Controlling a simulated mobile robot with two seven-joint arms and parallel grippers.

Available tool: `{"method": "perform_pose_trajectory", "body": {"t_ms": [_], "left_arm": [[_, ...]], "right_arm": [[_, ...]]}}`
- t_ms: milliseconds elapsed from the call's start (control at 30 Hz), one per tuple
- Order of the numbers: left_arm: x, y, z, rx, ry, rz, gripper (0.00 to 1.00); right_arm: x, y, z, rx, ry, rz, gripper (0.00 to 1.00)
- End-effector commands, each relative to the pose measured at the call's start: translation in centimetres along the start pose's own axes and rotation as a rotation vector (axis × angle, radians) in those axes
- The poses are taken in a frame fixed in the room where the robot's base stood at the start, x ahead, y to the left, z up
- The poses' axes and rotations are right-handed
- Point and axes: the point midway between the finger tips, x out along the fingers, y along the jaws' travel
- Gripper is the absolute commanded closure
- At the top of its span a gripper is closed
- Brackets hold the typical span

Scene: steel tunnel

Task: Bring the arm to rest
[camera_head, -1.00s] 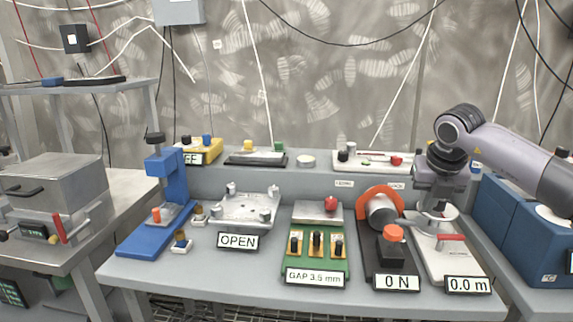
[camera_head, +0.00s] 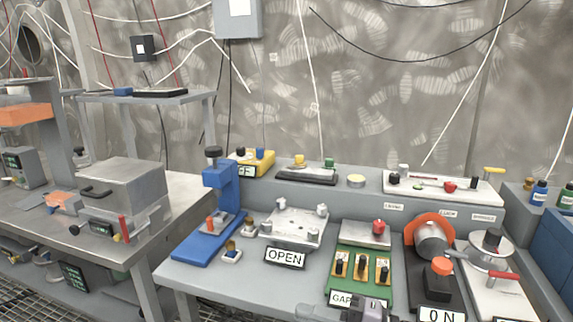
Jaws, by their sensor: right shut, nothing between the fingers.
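My right gripper (camera_head: 366,309) shows only partly at the bottom edge of the head view, in front of the green board (camera_head: 358,248) and its GAP label. It is shut with nothing in it. The rest of my right arm is out of the frame. The white device (camera_head: 489,262) with a round plate, black knob and red handle stands at the right, with no gripper on it. My left gripper is not in view.
A steel box (camera_head: 122,188) stands on the left table. Blue cases edge the far right.

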Motion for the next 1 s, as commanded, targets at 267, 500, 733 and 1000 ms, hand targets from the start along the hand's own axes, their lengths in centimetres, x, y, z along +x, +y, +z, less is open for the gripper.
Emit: {"method": "perform_pose_trajectory", "body": {"t_ms": [267, 500, 733, 1000], "left_arm": [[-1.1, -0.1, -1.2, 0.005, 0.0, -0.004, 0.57], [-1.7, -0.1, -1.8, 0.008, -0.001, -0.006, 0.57], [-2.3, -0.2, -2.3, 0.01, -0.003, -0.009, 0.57], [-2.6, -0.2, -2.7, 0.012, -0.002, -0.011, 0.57]], "right_arm": [[-3.4, -1.3, 0.6, 0.418, -0.3, 0.338, 1.0], [-9.8, -7.2, 1.3, 0.806, -0.651, 0.491, 1.0], [-17.0, -15.3, -1.5, 1.171, -0.995, 0.517, 1.0], [-21.5, -20.7, -5.7, 1.408, -1.203, 0.484, 0.87]]}}
